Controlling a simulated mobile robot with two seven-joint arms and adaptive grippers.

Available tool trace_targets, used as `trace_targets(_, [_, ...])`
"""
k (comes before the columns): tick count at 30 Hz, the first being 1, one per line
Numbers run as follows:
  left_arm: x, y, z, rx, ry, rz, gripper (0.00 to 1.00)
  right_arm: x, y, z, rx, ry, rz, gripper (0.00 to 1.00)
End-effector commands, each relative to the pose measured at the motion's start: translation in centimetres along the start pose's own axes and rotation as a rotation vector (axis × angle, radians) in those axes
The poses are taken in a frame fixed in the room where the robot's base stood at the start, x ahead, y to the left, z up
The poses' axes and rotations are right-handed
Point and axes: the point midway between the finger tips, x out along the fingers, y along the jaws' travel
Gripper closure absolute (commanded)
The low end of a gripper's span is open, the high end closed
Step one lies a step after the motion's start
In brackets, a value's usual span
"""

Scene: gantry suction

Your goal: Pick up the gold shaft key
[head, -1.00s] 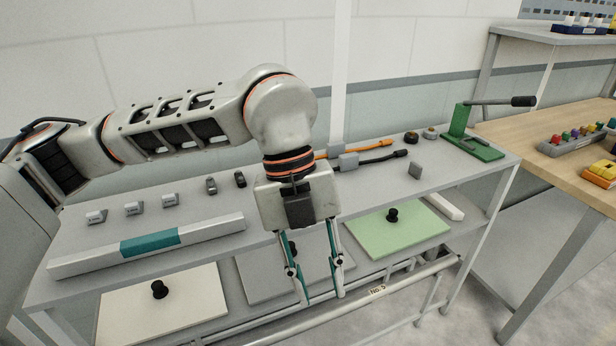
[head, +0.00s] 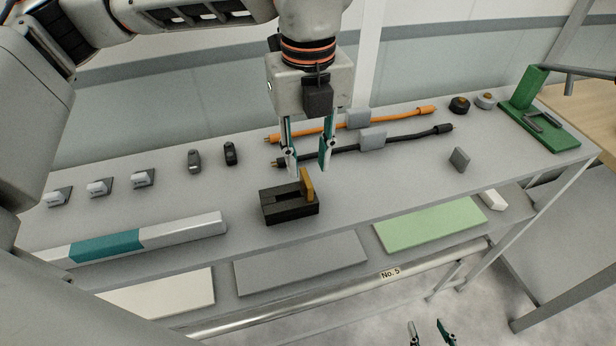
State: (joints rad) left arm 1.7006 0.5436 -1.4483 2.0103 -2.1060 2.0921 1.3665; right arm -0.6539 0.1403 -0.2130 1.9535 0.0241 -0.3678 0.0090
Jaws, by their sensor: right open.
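The gold shaft key (head: 308,185) stands upright at the right end of a black slotted block (head: 290,208) on the grey bench. My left gripper (head: 308,168) points down just above and behind the key in the picture. Its two fingers are apart with nothing between them. I cannot tell the exact height of its fingertips over the key. My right gripper (head: 431,328) shows only as two separate fingertips at the bottom edge, over the floor and away from the bench.
An orange cable (head: 395,118) and a black cable (head: 415,133) lie behind the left gripper. A grey-and-teal bar (head: 180,230) lies at front left. A small grey block (head: 459,160) and a green press (head: 540,125) stand right. The bench (head: 375,190) is clear right of the black block.

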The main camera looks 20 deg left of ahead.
Motion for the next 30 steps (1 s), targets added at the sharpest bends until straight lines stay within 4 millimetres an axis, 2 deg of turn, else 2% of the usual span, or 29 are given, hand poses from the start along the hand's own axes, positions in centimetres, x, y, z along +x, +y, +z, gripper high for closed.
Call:
trace_targets(12, [5.0, 0.4, 0.1, 0.001, 0.002, 0.001, 0.72, -0.6, 0.4, -2.1, -0.001, 0.02, 0.004, 0.58])
trace_targets(21, [5.5, 0.3, 0.1, 0.001, 0.001, -0.001, 0.72, -0.6, 0.4, -2.2, -0.001, 0.023, 0.005, 0.58])
trace_targets(24, [5.5, 0.3, 0.1, 0.001, 0.001, -0.001, 0.98, -0.6, 0.4, -2.1, -0.001, 0.02, 0.004, 0.58])
trace_targets(30, [5.5, 0.3, 0.1, 0.001, 0.001, -0.001, 1.0, -0.5, 0.4, -1.7, -0.001, 0.014, 0.004, 0.58])
